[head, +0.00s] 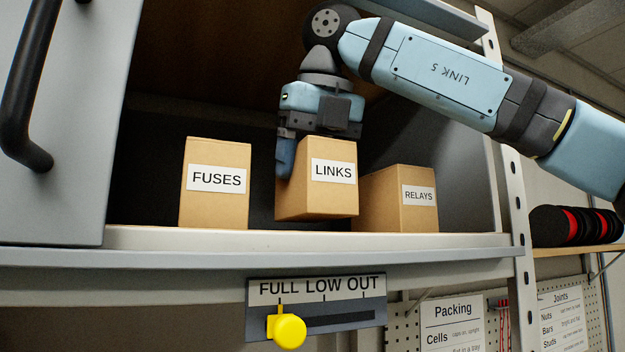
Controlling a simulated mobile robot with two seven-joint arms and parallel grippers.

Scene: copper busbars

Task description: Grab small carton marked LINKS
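The small brown carton marked LINKS (318,197) is in the open cabinet, between two other cartons. Its bottom edge shows a little above the shelf lip, and it looks slightly turned and raised. My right gripper (312,150) comes down on it from above, its arm reaching in from the right. One blue finger lies against the carton's left side; the other finger is mostly hidden behind the carton. The gripper looks shut on the carton. My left gripper is not in view.
A carton marked FUSES (214,205) stands left and one marked RELAYS (395,212) close on the right. The shelf lip (180,240) runs in front. An open door with a dark handle (25,100) is at left. A yellow slider knob (288,331) sits below on the FULL LOW OUT plate.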

